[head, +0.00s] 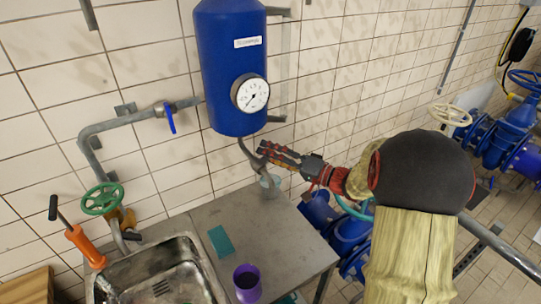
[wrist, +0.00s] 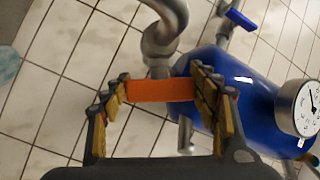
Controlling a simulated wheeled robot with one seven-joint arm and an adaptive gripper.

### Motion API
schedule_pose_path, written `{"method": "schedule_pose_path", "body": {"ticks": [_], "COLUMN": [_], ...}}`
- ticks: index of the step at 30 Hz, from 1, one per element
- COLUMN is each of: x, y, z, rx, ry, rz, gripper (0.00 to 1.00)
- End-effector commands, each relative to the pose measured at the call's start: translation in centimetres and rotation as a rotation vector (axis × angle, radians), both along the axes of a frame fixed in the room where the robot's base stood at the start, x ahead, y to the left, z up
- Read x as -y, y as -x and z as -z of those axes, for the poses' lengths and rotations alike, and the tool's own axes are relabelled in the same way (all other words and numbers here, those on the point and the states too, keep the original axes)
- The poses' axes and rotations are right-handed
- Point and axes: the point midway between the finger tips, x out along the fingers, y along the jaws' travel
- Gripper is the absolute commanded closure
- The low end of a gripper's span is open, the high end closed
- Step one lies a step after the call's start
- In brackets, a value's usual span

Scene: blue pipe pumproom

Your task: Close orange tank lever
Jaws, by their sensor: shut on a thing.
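The blue tank (head: 232,70) with a round gauge (head: 250,93) hangs on the tiled wall, and a grey bent pipe (head: 248,155) comes out of its underside. In the wrist view the orange lever (wrist: 160,91) lies across between the two fingers of my gripper (wrist: 162,84), near the grey pipe (wrist: 160,35) and the tank (wrist: 240,95). The fingers touch the lever on both sides. In the head view my gripper (head: 272,152) is just below and right of the tank, and I cannot make out the lever there.
A metal counter (head: 265,230) with a sink (head: 155,275) stands below. On it are a purple cup (head: 247,283), a teal sponge (head: 221,242) and a pale cup (head: 270,185) under my gripper. A blue-handled valve (head: 169,118) is left of the tank. Blue pipework (head: 350,235) stands right of the counter.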

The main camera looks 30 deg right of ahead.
Motion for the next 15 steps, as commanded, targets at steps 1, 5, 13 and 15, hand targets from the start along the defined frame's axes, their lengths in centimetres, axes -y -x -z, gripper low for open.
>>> {"method": "schedule_pose_path", "body": {"ticks": [1,5,13,15], "x": [0.01,0.0,-0.03,-0.04], "y": [0.01,0.01,0.0,-0.02], "z": [0.01,0.01,-0.07,-0.07], "rx": [0.0,0.0,-0.021,-0.049], "ry": [0.0,0.0,0.003,0.005], "rz": [0.0,0.0,0.01,0.024], "gripper": [0.51,0.58,0.66,0.66]}}
